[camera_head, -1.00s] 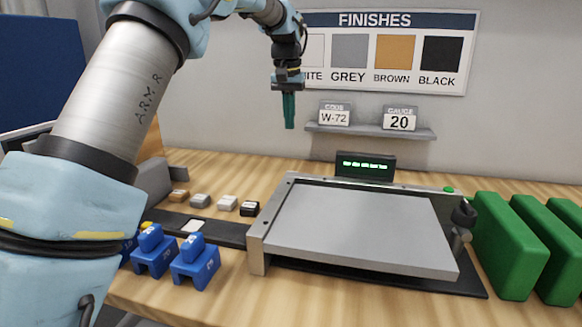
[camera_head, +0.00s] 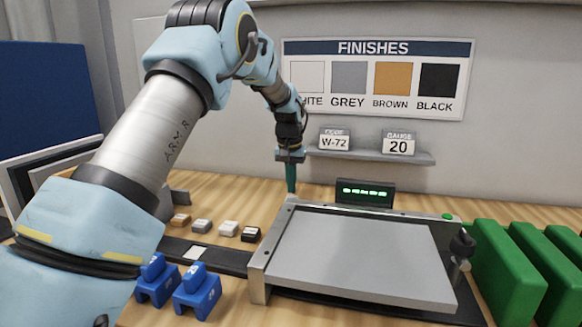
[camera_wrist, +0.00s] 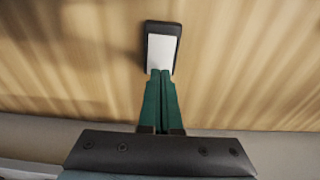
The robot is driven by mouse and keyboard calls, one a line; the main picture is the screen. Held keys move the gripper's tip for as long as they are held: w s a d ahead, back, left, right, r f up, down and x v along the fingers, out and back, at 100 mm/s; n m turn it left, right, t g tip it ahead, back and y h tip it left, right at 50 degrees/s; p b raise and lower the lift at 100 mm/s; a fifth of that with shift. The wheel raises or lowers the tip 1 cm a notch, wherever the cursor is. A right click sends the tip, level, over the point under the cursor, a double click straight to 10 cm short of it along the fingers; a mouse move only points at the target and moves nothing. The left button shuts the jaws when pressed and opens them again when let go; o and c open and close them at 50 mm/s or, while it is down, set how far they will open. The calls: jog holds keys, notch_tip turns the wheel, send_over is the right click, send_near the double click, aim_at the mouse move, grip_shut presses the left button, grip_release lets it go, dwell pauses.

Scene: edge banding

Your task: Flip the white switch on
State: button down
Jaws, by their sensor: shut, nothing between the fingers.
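In the wrist view, a white rocker switch (camera_wrist: 161,52) in a dark rectangular frame lies on the wooden worktop. My gripper (camera_wrist: 159,72) is shut and empty, its green fingers together. The fingertips overlap the near edge of the white face in that view; I cannot tell whether they touch it. In the head view my gripper (camera_head: 291,191) points straight down, low over the worktop behind the back left corner of the grey machine. I cannot make out the switch there.
The grey machine (camera_head: 355,253) has a display (camera_head: 364,193) with green marks behind it. Small brown, grey, white and black blocks (camera_head: 228,229) stand in a row left of it. Blue blocks (camera_head: 196,292) are in front, green blocks (camera_head: 506,270) at right. A shelf (camera_head: 370,157) is above.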

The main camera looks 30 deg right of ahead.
jog(key=shift+w+f, duration=0.1)
jog(key=shift+f, duration=0.65)
jog(key=shift+w+d+f, duration=0.1)
jog(key=shift+d+f, duration=0.05)
jog(key=shift+f, duration=0.1)
jog(key=shift+s+a+r, duration=0.2)
jog(key=shift+s+a, duration=0.3)
jog(key=shift+s, duration=0.1)
jog(key=shift+r, duration=0.1)
jog(key=r+p, duration=0.1)
jog(key=r, duration=0.1)
jog(key=r+p, duration=0.2)
jog(key=shift+w+d+r, duration=0.15)
jog(key=shift+w+r, duration=0.05)
jog(key=shift+r, duration=0.15)
notch_tip(320, 180, up, 9)
jog(key=w+d+b, duration=0.1)
jog(key=b, duration=0.1)
